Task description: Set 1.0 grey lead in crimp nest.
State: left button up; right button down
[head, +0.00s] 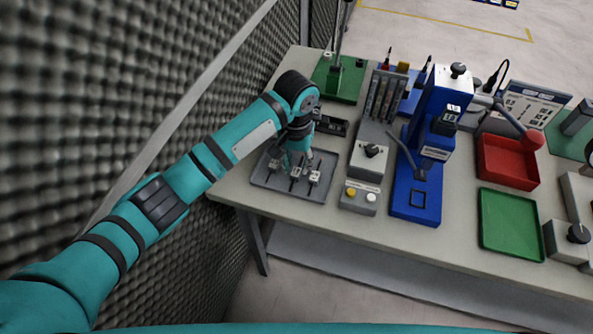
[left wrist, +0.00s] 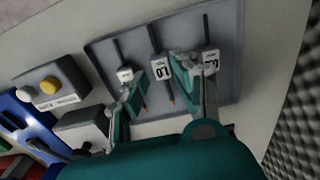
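Several dark leads with white label blocks and copper-coloured tips lie in a grey tray (head: 263,178); three labels show in the left wrist view. The middle lead (left wrist: 160,70) lies between the fingers of my left gripper (left wrist: 152,78). The fingers are spread apart and hold nothing visible. In the head view my left gripper (head: 297,162) is over the back part of the tray. The label prints are too blurred to tell surely which is 1.0. A blue press (head: 425,160) with a square outline on its base stands to the right; I cannot tell which part is the crimp nest.
A grey unit with a black knob (head: 371,152) and a button box (head: 359,197) stand between tray and press. A red bin (head: 507,162) and green tray (head: 511,224) are farther right. A foam wall (head: 130,60) rises close on the left.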

aim_at(296, 173)
pick_arm(q)
jog(key=shift+a+f, duration=0.1)
jog(key=shift+f, duration=1.7)
grip_shut()
jog(key=shift+r, duration=0.15)
